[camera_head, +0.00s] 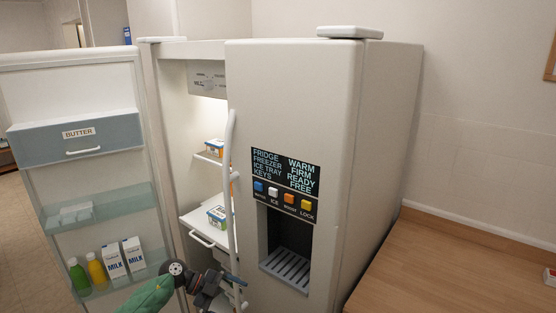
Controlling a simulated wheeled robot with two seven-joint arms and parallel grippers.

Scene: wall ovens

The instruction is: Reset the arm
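My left arm comes in at the bottom of the head view, with a green link and a dark wrist. My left gripper (236,290) is at the lower end of the long pale handle (231,150) of the closed right fridge door (290,110). Its fingers overlap the handle in the picture. I cannot tell whether they touch it or how far apart they are. My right gripper is not in view.
The left fridge door (100,190) stands wide open, with a butter box (78,138), milk cartons (124,257) and bottles on it. Small tubs (216,215) sit on inner shelves. A wooden counter (455,265) lies right of the fridge.

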